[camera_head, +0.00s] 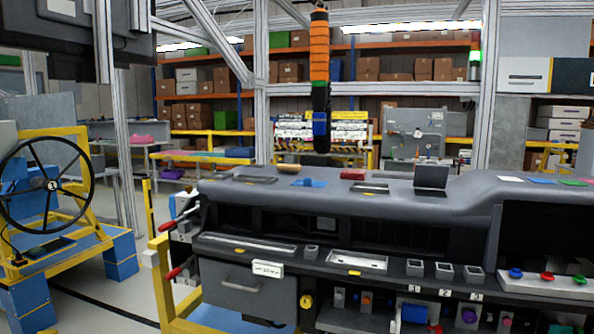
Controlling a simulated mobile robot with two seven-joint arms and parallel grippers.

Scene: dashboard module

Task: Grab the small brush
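I cannot pick out the small brush with certainty. A small tan-brown block (288,167), perhaps a brush, lies at the back of the grey dashboard's top (410,196). A red block (353,174) lies to its right, also on the top. Both are too small to show bristles. Neither of my grippers shows in the head view.
A tool with an orange coiled hose (319,60) hangs above the dashboard. A blue piece (309,183) and a dark box (431,177) are on the top. Small numbered cups (444,270) line the front ledge. A steering wheel (46,186) stands at left.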

